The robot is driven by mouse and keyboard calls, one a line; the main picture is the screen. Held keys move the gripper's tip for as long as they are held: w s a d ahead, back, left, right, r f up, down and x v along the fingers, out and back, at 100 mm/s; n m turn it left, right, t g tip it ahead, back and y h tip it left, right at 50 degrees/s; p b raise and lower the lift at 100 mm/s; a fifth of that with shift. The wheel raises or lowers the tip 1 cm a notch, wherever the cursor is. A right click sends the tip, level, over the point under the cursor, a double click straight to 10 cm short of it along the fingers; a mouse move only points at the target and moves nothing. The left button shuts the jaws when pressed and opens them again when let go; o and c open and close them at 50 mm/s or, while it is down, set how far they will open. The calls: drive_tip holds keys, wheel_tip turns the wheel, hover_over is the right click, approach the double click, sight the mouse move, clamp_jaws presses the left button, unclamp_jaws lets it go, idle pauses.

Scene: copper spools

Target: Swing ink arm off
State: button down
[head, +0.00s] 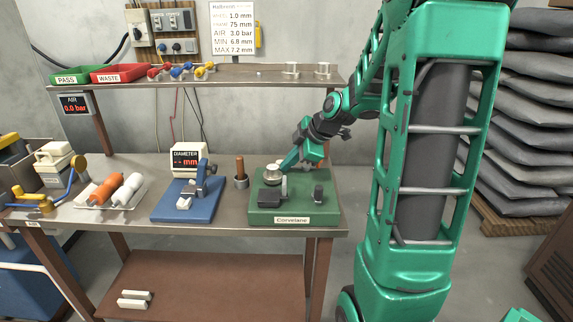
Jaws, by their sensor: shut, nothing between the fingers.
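A green device (293,214) labelled "Corvelane" stands at the right end of the bench. It carries a round metal cup (272,177), a dark block at the front and a small dark upright part (318,196) at right. A pale piece stands beside the cup. I cannot make out which part is the ink arm; it is small and partly behind my gripper. My gripper (287,165) reaches in from the upper right, with its teal tip just above and beside the cup. It is shut and empty. Whether it touches the device I cannot tell.
A blue diameter gauge (184,202) stands left of the device, with a wooden-handled tool in a cup (240,181) between them. A shelf (220,82) runs above the bench. Orange and white spools (107,189) lie farther left. Grey sacks (530,110) are stacked at right.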

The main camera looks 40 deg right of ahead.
drive_tip(key=v, duration=1)
drive_tip(key=shift+s+r, duration=0.2)
drive_tip(key=shift+r, duration=0.05)
